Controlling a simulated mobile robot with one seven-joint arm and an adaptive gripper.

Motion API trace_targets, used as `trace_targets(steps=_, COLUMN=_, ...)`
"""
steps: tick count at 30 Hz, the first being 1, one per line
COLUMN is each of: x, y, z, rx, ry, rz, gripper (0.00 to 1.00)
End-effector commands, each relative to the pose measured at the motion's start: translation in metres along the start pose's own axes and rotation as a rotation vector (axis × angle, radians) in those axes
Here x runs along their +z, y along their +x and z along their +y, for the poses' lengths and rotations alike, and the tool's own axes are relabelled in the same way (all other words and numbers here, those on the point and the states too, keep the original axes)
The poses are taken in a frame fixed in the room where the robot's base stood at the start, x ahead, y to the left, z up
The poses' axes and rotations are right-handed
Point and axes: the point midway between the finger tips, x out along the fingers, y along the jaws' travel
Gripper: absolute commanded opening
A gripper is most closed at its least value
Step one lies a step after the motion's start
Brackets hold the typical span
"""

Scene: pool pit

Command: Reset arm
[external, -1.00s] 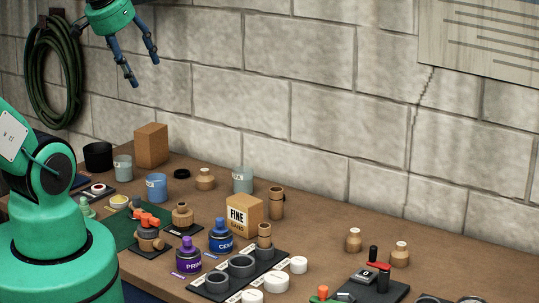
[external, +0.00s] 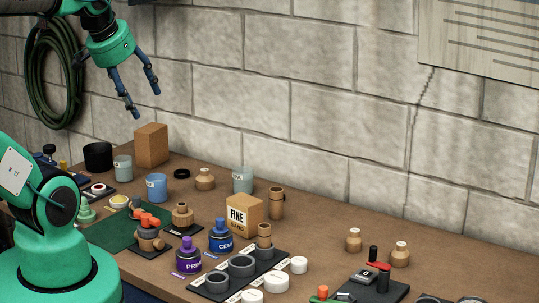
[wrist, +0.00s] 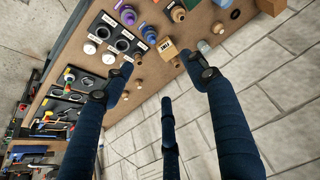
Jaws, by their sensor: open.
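My gripper (external: 143,98) hangs in the air at the upper left of the external view, above the far left part of the workbench (external: 330,232). Its blue fingers point down, spread apart, with nothing between them. In the wrist view the open fingers (wrist: 163,82) reach toward the bench and the block wall. No object touches them.
A cardboard box (external: 151,146) stands below my gripper, beside a black cup (external: 98,157). A FINE box (external: 244,213), purple and blue jars, and a black tray of rings (external: 209,286) sit mid-bench. A hose (external: 52,75) hangs on the wall. Air around the gripper is clear.

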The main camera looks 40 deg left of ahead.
Motion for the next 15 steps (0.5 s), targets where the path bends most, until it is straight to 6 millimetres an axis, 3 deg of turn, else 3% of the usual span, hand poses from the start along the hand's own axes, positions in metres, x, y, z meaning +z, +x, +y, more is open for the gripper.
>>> trace_targets(steps=1, x=0.006, y=0.011, z=0.000, rx=0.000, ry=0.000, rz=0.000, gripper=0.57)
trace_targets(steps=5, x=0.011, y=0.020, z=0.000, rx=0.000, ry=0.000, rz=0.000, gripper=0.57)
trace_targets(steps=15, x=0.011, y=0.022, z=0.000, rx=0.000, ry=0.000, rz=0.001, gripper=0.57)
